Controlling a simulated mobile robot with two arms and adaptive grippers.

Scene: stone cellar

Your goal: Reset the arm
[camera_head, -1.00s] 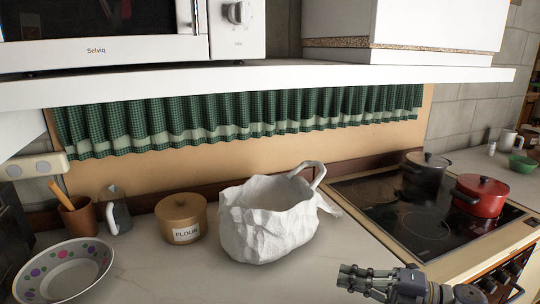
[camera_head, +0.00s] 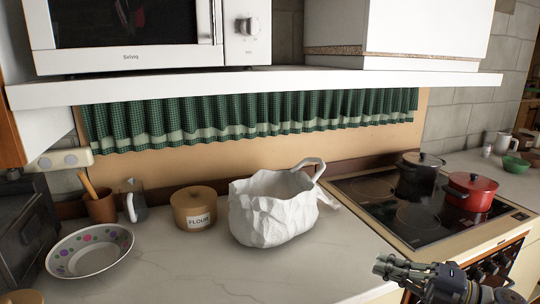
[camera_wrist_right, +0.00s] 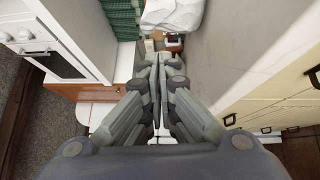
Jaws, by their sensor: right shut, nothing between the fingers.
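My right gripper (camera_head: 386,268) is at the lower right of the head view, in front of the counter edge and below the hob. Its fingers are together with nothing between them. In the right wrist view, the closed fingers (camera_wrist_right: 156,75) point away from the camera, with the counter and the white bag beyond them. My left gripper is not in the head view. A crumpled white bag (camera_head: 270,212) with a looped handle stands upright on the counter, apart from the right gripper.
The counter (camera_head: 190,265) holds a flour pot (camera_head: 193,208), a spotted bowl (camera_head: 90,250), a brown utensil cup (camera_head: 101,207) and a jug (camera_head: 132,200). A red pot (camera_head: 469,191) and a dark pot (camera_head: 419,173) stand on the hob (camera_head: 375,188). A shelf with a microwave (camera_head: 140,35) overhangs the back.

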